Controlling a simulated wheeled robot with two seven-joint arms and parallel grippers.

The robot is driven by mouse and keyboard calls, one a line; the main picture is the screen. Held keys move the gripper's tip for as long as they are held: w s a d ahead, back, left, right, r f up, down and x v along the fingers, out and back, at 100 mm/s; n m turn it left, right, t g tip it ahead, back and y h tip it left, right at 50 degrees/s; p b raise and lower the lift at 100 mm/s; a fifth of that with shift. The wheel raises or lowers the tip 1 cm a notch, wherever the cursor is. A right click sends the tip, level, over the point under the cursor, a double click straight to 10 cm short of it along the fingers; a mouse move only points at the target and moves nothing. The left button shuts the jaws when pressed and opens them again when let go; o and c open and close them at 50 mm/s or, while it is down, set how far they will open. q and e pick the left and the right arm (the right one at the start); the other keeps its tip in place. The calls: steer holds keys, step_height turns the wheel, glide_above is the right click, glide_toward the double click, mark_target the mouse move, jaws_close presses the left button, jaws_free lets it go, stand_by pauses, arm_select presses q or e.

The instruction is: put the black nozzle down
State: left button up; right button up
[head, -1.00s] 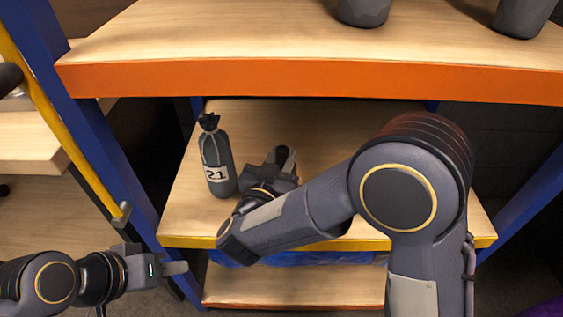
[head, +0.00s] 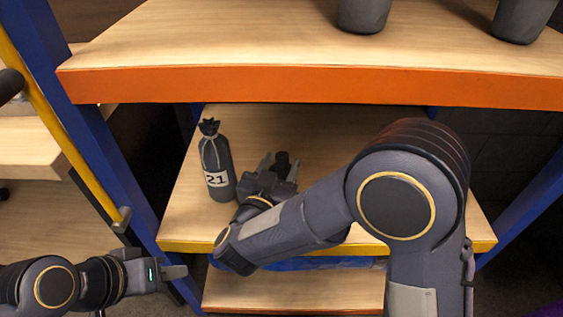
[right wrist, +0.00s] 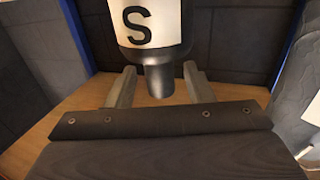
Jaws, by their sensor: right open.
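The black nozzle (head: 282,162) is on the middle shelf (head: 340,135), partly hidden by my right gripper (head: 279,167). The right gripper's fingers are spread, one on each side of it. In the right wrist view the nozzle (right wrist: 158,78) shows between the open fingers, with a gap on each side. Its wider part carries a white label with a black S. Its contact with the shelf is hidden. My left gripper (head: 174,273) is low at the left, away from the shelf; its jaw opening is unclear.
A dark grey bag marked 21 (head: 216,162) stands just left of my right gripper. The orange-edged upper shelf (head: 300,82) overhangs, with grey containers on it. Blue posts (head: 95,140) flank the shelves. The middle shelf's back right looks clear.

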steer(key=p+v, duration=0.2)
steer(key=v, duration=0.9)
